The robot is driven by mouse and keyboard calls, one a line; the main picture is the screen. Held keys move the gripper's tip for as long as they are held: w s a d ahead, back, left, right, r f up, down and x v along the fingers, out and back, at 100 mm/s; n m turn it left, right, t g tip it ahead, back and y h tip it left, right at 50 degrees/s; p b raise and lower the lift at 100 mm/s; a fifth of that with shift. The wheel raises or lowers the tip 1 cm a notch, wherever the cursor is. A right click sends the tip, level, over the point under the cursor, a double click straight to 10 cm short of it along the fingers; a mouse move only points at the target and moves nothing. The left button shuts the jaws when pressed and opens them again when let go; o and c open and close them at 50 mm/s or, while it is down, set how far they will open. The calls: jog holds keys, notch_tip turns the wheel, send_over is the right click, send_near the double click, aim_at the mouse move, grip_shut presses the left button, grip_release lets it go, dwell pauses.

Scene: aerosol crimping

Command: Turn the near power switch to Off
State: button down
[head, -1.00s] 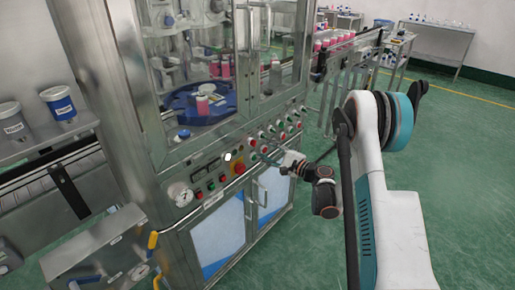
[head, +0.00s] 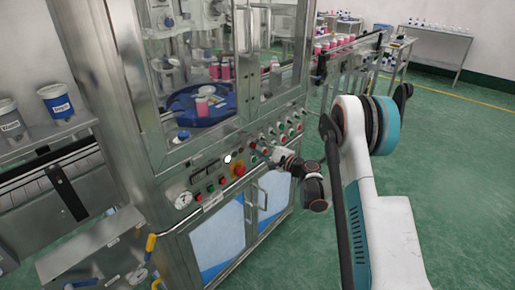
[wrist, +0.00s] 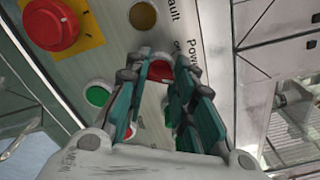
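The control panel (head: 215,180) runs along the front of the steel machine. In the wrist view my gripper (wrist: 163,64) has its two teal fingers apart, with the tips at the panel face. A round red control (wrist: 160,71) shows between the fingertips, beside a printed label starting "Power" (wrist: 189,57). The fingers hide part of it, so I cannot tell its setting or whether they touch it. A green control (wrist: 97,95) is left of the fingers. In the head view my gripper (head: 272,154) is at the panel, right of the red emergency button (head: 238,170).
The large red emergency button (wrist: 51,25) on a yellow plate and an amber control (wrist: 143,15) lie near the fingers. More red and green controls (head: 291,129) continue along the panel. Cabinet doors (head: 262,195) with handles are below. Green floor is open at right.

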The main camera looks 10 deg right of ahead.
jog(key=shift+n, duration=0.3)
jog(key=n, duration=1.1)
jog(key=shift+n, duration=0.3)
dwell(0.5)
